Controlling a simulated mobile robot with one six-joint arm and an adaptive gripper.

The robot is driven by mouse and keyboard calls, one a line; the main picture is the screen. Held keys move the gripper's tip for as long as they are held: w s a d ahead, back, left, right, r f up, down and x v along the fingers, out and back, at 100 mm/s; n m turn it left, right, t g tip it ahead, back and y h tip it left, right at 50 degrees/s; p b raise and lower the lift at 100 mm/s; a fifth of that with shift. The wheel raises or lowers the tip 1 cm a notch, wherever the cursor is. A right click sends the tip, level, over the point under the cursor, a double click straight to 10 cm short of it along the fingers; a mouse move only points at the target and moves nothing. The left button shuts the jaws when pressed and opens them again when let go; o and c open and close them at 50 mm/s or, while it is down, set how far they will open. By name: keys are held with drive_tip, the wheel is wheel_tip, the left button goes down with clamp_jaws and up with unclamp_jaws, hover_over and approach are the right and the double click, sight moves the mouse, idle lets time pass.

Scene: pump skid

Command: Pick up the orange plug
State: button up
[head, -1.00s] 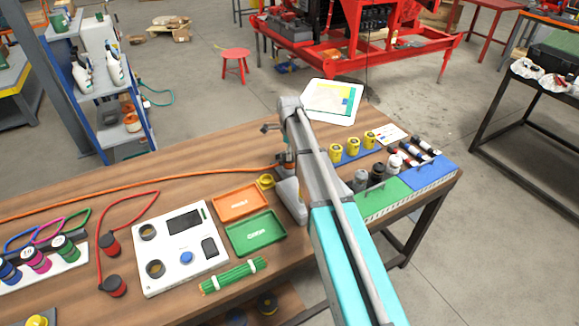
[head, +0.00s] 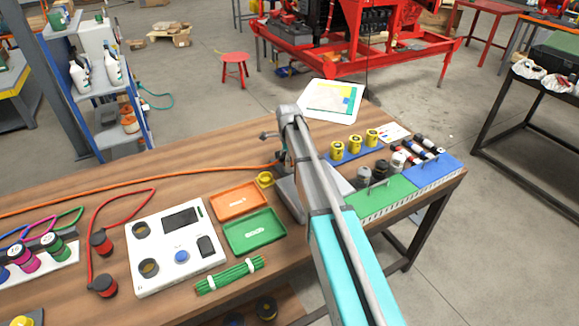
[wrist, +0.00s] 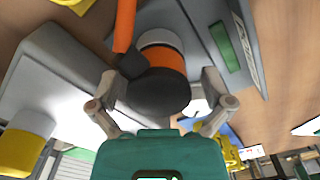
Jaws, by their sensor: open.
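The orange plug (wrist: 168,66) is in the middle of the wrist view, with a wide black end facing the camera and a pale ring behind its orange body. An orange cable (wrist: 124,26) runs up beside it. My gripper (wrist: 160,88) is open, with one finger on each side of the plug's black end. I cannot tell whether either finger touches it. In the head view the orange cable (head: 150,195) runs across the bench to a grey box (head: 290,200); my arm hides most of the plug and gripper there.
An orange tray (head: 238,201) and a green tray (head: 255,232) lie left of the grey box. A white panel (head: 150,292) and red plugs (head: 101,243) are farther left. Yellow parts (head: 354,142) and a green rack (head: 392,190) stand to the right.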

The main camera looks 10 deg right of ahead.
drive_tip(key=shift+c, duration=0.3)
drive_tip(key=c, duration=1.2)
drive_tip(key=shift+r, duration=0.15)
wheel_tip(320, 180, up, 3)
drive_tip(key=p, duration=0.3)
drive_tip(key=s+a+r+p, duration=0.1)
drive_tip(key=s+r+p, duration=0.2)
drive_tip(key=s, duration=0.1)
drive_tip(key=s+a+r+p, duration=0.1)
drive_tip(key=s+r+p, duration=0.2)
drive_tip(key=s, duration=0.2)
drive_tip(key=s+a+r+p, duration=0.1)
drive_tip(key=s+r+p, duration=0.2)
drive_tip(key=s+p, duration=0.1)
drive_tip(key=shift+s+r, duration=0.35)
idle(0.4)
